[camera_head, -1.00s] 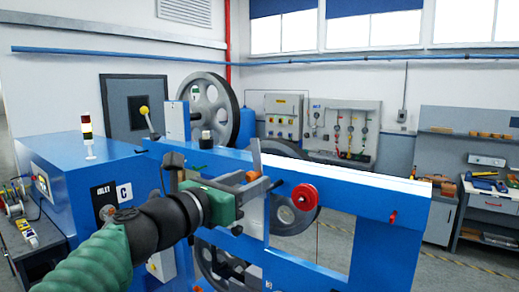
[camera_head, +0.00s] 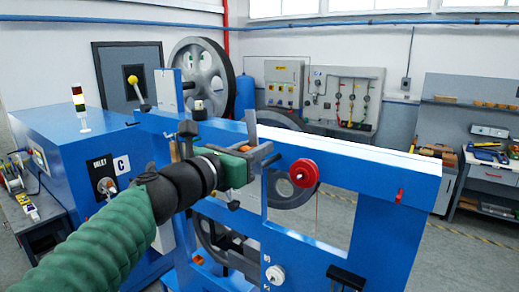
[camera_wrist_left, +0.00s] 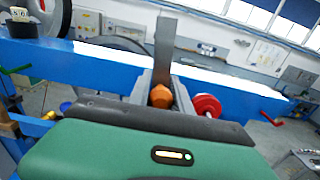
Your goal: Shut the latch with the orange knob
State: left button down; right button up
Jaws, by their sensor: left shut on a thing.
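The latch is a grey upright lever (camera_head: 251,124) on the top rail of the blue machine, and its bar (camera_wrist_left: 164,48) stands up in the left wrist view. Its orange knob (camera_wrist_left: 160,96) sits between the grey fingers of my left gripper (camera_wrist_left: 160,88) in that view. In the head view my left gripper (camera_head: 262,158) reaches in from the left with its green body beside the rail, shut on the knob. My right gripper cannot be made out.
A red round knob (camera_head: 304,173) sits on the blue frame (camera_head: 370,182) just right of my gripper, also in the wrist view (camera_wrist_left: 206,107). A yellow-knobbed lever (camera_head: 135,83) stands further left. A small red handle (camera_head: 400,195) is at the frame's right.

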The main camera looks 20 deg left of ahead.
pick_arm(q)
jog(key=shift+a+f, duration=0.2)
jog(key=shift+a, duration=0.2)
jog(key=shift+d, duration=0.35)
pick_arm(e)
jog(key=shift+a, duration=0.15)
pick_arm(q)
jog(key=shift+f, duration=0.2)
pick_arm(e)
jog(key=shift+s+a, duration=0.1)
